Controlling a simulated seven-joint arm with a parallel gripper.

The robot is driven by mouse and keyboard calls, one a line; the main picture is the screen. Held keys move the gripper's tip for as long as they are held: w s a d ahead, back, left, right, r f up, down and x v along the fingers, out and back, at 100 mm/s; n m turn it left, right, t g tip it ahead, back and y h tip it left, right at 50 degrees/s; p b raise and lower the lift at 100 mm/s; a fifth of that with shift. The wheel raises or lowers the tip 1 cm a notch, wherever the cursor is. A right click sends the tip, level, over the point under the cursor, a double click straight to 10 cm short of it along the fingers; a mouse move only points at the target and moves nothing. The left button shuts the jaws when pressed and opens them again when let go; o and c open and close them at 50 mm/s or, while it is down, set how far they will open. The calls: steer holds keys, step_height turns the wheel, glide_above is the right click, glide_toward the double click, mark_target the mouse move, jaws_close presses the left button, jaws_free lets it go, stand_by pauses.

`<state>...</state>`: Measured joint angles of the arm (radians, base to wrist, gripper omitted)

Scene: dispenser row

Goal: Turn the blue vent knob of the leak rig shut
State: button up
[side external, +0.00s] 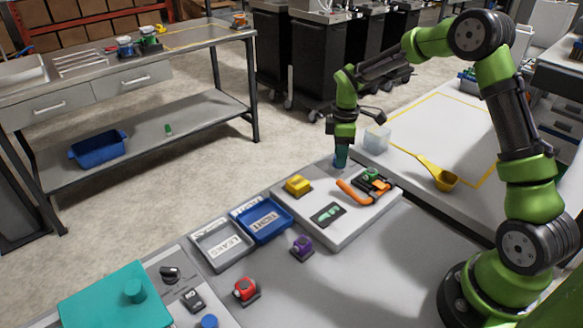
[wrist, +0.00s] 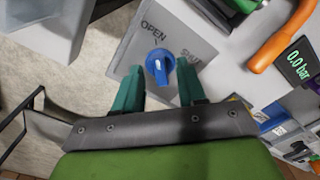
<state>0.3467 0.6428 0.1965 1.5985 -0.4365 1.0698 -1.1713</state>
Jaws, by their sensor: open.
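The blue vent knob (wrist: 159,66) sits on a grey plate (wrist: 192,45) with the words OPEN and SHUT printed on it. OPEN is above the knob in the wrist view, and SHUT is to its right. My gripper (wrist: 159,68) is open, with one teal fingertip on each side of the knob. A gap shows on both sides, so the fingers look apart from it. In the side external view my gripper (side external: 340,163) points down at the far corner of the white rig board (side external: 346,233), and its fingers largely hide the knob.
A clear container (side external: 377,138) stands behind my gripper. A blue tray (side external: 264,236) and a grey tray (side external: 222,259) lie nearer the camera.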

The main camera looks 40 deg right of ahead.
jaws_close()
steer(key=shift+m, duration=0.3)
steer(key=m, duration=0.3)
steer(key=shift+m, duration=0.3)
steer(key=m, duration=0.4)
steer(key=shift+m, duration=0.3)
steer(key=m, duration=0.4)
steer(key=shift+m, duration=2.5)
